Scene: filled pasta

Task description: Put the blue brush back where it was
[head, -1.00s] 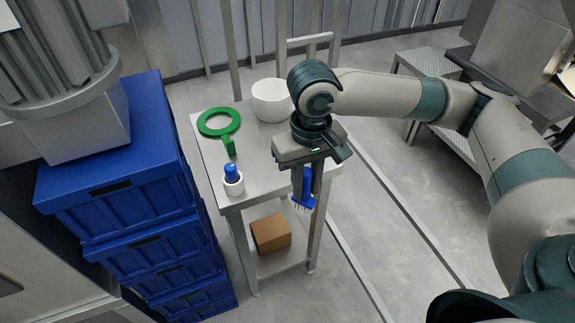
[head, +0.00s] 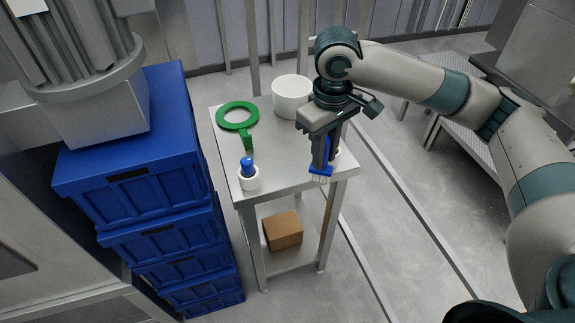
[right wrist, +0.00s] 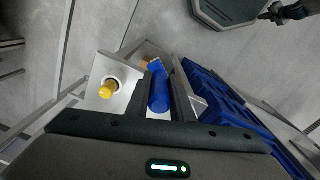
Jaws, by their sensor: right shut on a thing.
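The blue brush (head: 320,170), with pale bristles, points bristles down at the right part of the small table. My right gripper (head: 323,152) is shut on it. In the right wrist view its blue handle (right wrist: 160,95) lies between the two fingers. A white holder (head: 338,154) is mostly hidden behind the gripper. In the right wrist view a white holder with a yellow-topped thing (right wrist: 108,90) stands beside the fingers. Another white holder (head: 249,184) with a blue-topped thing (head: 247,166) stands at the table's front left. I cannot tell whether the brush touches anything below. My left gripper is out of view.
The table (head: 280,165) also bears a green ring with a handle (head: 238,115) and a white bowl (head: 292,96). A brown box (head: 283,230) sits on its lower shelf. Stacked blue crates (head: 135,190) stand to the left. The table's middle is clear.

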